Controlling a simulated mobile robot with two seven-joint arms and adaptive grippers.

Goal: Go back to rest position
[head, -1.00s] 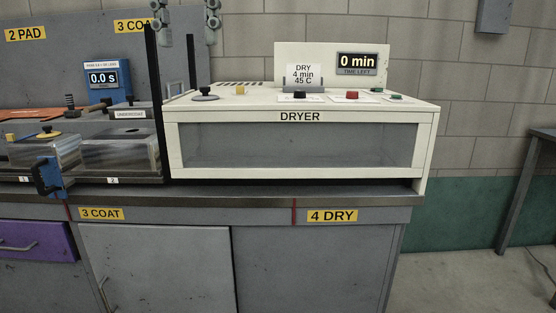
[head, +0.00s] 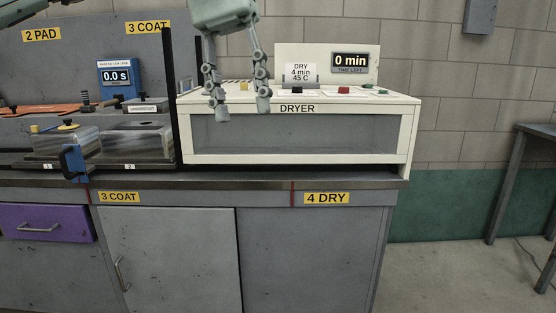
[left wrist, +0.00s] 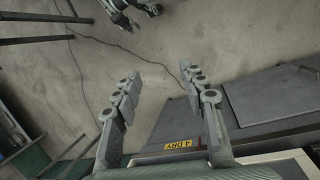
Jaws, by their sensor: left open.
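My left gripper (head: 238,107) is open and empty. In the head view it hangs fingers down over the left part of the cream dryer (head: 350,146), in front of its top face. I cannot tell whether it touches the dryer, but the left wrist view shows clear space between its two fingers (left wrist: 158,98). In that view it looks down on the floor and the bench front with the yellow 4 DRY label (left wrist: 178,144).
The bench edge (head: 240,185) runs across below the dryer. Two clear-sided boxes (head: 135,146) stand at left beside a blue handle (head: 73,163). A grey table (head: 535,128) stands at far right. The floor (head: 450,270) between is open, with a thin cable at right.

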